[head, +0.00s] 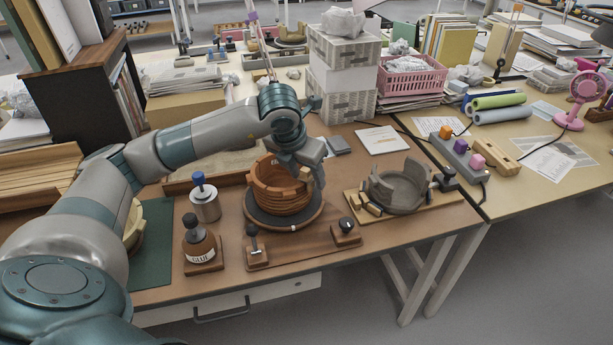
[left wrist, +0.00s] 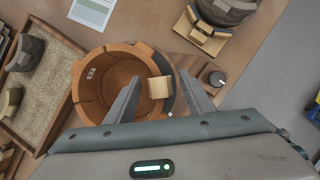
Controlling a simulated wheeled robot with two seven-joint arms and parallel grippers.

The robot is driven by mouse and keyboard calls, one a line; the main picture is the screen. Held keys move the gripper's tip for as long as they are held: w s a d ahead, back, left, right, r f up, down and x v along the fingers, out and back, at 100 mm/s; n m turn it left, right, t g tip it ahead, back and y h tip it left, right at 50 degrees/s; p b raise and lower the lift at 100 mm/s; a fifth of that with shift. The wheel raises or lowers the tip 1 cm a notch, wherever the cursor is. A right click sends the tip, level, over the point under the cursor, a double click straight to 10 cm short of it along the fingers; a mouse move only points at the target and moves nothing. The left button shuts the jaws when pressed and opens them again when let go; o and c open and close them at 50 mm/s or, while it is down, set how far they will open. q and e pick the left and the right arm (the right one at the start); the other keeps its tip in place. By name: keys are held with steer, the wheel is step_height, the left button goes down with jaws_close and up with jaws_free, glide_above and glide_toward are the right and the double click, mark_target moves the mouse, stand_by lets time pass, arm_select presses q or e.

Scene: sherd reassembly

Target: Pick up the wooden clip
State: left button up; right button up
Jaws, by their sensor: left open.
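A light wooden clip (left wrist: 160,87) sits at the rim of a reddish-brown clay pot (left wrist: 97,94) in the left wrist view. The clip shows small in the head view (head: 305,173), partly hidden by my left gripper (head: 313,170). The pot (head: 277,201) has an uneven broken rim and stands on a round dark turntable (head: 262,222). In the left wrist view, the fingers of my left gripper (left wrist: 159,77) are apart, one on each side of the clip. I cannot tell whether they touch it. My right gripper is not in view.
More wooden clips (left wrist: 205,32) lie by a grey broken pot (head: 397,187) on a wooden board at right. A sand tray (left wrist: 50,85) lies beside the pot.

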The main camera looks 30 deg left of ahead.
mark_target(311, 178)
arm_select(q)
steer(key=c, duration=0.8)
steer(key=shift+r, duration=0.1)
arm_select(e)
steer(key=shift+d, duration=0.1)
arm_select(q)
steer(key=shift+r, duration=0.6)
steer(key=r, duration=0.1)
steer(key=d+r+b, duration=0.1)
steer(key=r, duration=0.1)
steer(key=shift+d+r, duration=0.1)
steer(key=shift+r, duration=0.05)
steer(key=d+r, duration=0.2)
steer(key=d, duration=0.1)
steer(key=d+r, duration=0.2)
steer(key=d, duration=0.2)
steer(key=s+d+r+b, duration=0.1)
steer(key=d+r, duration=0.1)
steer(key=d, duration=0.1)
steer(key=shift+s+d+r, duration=0.1)
steer(key=shift+d+r, duration=0.05)
steer(key=shift+d, duration=0.05)
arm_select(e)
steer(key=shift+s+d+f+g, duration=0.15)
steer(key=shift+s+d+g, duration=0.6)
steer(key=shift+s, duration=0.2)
